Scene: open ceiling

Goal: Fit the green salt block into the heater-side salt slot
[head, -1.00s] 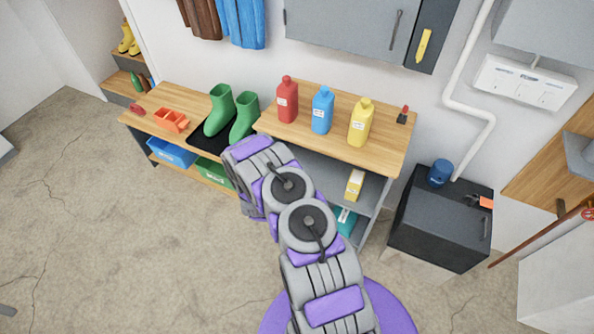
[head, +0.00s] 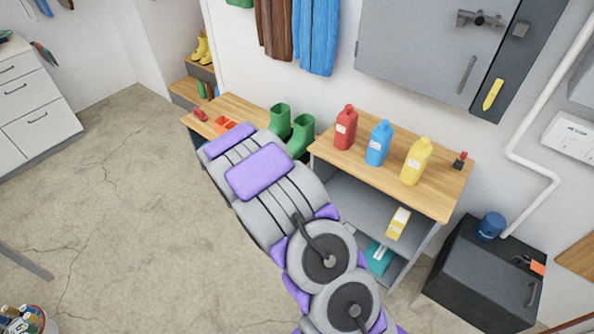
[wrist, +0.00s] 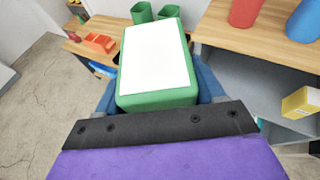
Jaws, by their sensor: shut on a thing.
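The green salt block (wrist: 157,99), a green box with a white top face, fills the middle of the wrist view. My gripper (wrist: 157,88) is shut on it, with blue fingers showing along its left and right sides. The block is held in front of the wrist, with the benches beyond it. In the head view my arm hides the gripper and the block. I cannot make out a salt slot in either view.
A wooden shelf unit (head: 440,200) carries red (head: 345,127), blue (head: 379,143) and yellow (head: 416,161) bottles. Green boots (head: 300,135) stand on a lower bench to its left. A dark box (head: 470,275) stands at right. The floor at left (head: 130,220) is mostly clear.

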